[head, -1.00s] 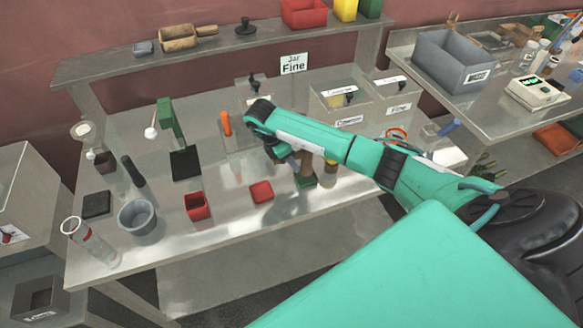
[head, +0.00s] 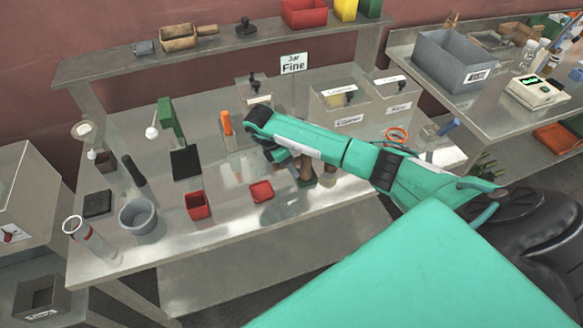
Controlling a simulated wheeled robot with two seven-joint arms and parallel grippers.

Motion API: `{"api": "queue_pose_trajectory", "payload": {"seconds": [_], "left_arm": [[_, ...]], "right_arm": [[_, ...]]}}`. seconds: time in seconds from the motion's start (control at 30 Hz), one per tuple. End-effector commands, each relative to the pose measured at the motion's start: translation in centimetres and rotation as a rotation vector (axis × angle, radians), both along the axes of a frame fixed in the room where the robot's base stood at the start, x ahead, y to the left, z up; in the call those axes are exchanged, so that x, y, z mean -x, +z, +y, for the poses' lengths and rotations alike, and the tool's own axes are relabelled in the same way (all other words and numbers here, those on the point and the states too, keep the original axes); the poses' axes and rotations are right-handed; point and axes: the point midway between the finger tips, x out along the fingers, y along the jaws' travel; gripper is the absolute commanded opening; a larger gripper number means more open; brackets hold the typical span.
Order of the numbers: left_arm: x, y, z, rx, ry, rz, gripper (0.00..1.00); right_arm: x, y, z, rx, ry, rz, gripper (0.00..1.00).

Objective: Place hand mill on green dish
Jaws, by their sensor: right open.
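A brown wooden upright piece, seemingly the hand mill (head: 306,168), shows just below my right forearm on the steel table. Its upper part is hidden by the arm. A small green patch, seemingly the green dish (head: 306,183), shows at its foot. The mill appears to stand on or just behind the green; I cannot tell exactly. My right gripper (head: 278,156) points down just left of the mill, open and apart from it, partly hidden under my wrist. My left gripper is not in view.
A red square dish (head: 261,191) and red cup (head: 197,205) are at the front. A grey bowl (head: 138,216) stands further left. An orange-handled tool (head: 227,124) is left of my wrist. Bins (head: 340,108) stand behind the arm. The table's front right is clear.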

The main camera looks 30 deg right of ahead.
Motion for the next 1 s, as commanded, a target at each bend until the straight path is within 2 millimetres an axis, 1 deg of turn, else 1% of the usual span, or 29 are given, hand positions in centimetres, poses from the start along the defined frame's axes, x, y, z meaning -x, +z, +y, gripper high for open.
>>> {"api": "queue_pose_trajectory", "payload": {"seconds": [0.03,0.07,0.2,0.27,0.5,0.7,0.83,1.0], "left_arm": [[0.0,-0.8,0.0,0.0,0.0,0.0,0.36],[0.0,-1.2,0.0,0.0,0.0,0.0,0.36],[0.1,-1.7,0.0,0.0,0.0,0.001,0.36],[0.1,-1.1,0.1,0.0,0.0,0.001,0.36],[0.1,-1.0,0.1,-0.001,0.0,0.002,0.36],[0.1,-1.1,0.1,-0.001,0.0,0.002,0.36],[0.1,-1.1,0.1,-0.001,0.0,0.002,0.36],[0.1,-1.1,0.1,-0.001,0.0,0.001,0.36]], "right_arm": [[-0.3,0.3,0.2,0.0,0.001,-0.005,0.45],[-0.5,0.8,0.4,0.001,0.001,-0.006,0.45],[-1.2,3.6,1.2,0.002,0.002,-0.007,0.45],[-1.5,4.7,1.5,0.003,0.003,-0.005,0.45],[-2.3,7.7,2.6,0.003,0.001,-0.004,0.45],[-2.8,9.2,3.3,0.001,0.0,-0.003,0.45],[-2.9,9.7,3.5,0.002,0.0,-0.002,0.45],[-2.9,9.8,3.6,0.0,0.0,0.0,0.45]]}}
